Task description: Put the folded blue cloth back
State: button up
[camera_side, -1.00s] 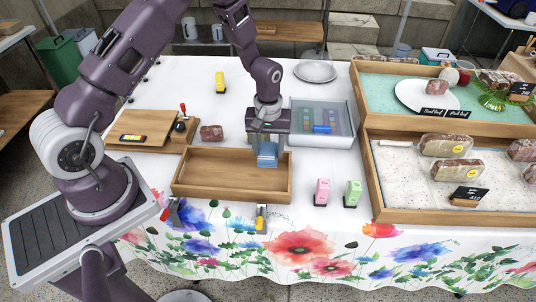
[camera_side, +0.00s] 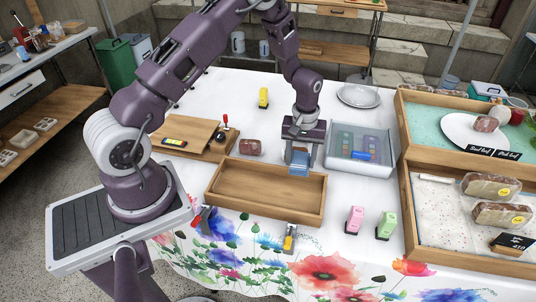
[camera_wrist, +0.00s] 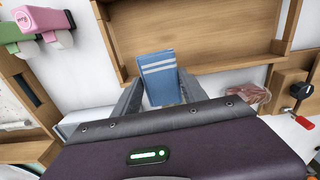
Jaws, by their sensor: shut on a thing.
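The folded blue cloth (camera_side: 299,160) with pale stripes is held up between the fingers of my gripper (camera_side: 300,166). In the wrist view, the cloth (camera_wrist: 159,72) stands out between the two grey fingertips of my gripper (camera_wrist: 160,88). The empty wooden tray (camera_side: 262,217) lies on the table, and the cloth is at its back right edge in the side view. The tray also shows ahead of the cloth in the wrist view (camera_wrist: 215,32). I cannot tell the exact height of the cloth above the tray.
A grey-rimmed box (camera_side: 362,172) with coloured items stands right of my gripper. A packaged brown item (camera_side: 250,147) and a wooden board (camera_side: 190,135) are to the left. Pink (camera_side: 354,220) and green (camera_side: 386,225) upright items stand right of the tray. Wooden display crates (camera_side: 412,225) border the right.

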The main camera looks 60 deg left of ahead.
jog(key=w+a+n, duration=0.1)
jog(key=w+a, duration=0.2)
jog(key=a, duration=1.6)
jog(key=m, duration=0.2)
send_over(259, 130)
notch_tip(259, 130, down, 9)
jog(key=shift+a+r, duration=0.1)
jog(key=shift+r, duration=0.1)
jog(key=shift+f, duration=0.1)
jog(key=o, duration=1.4)
jog(key=shift+o, duration=0.2)
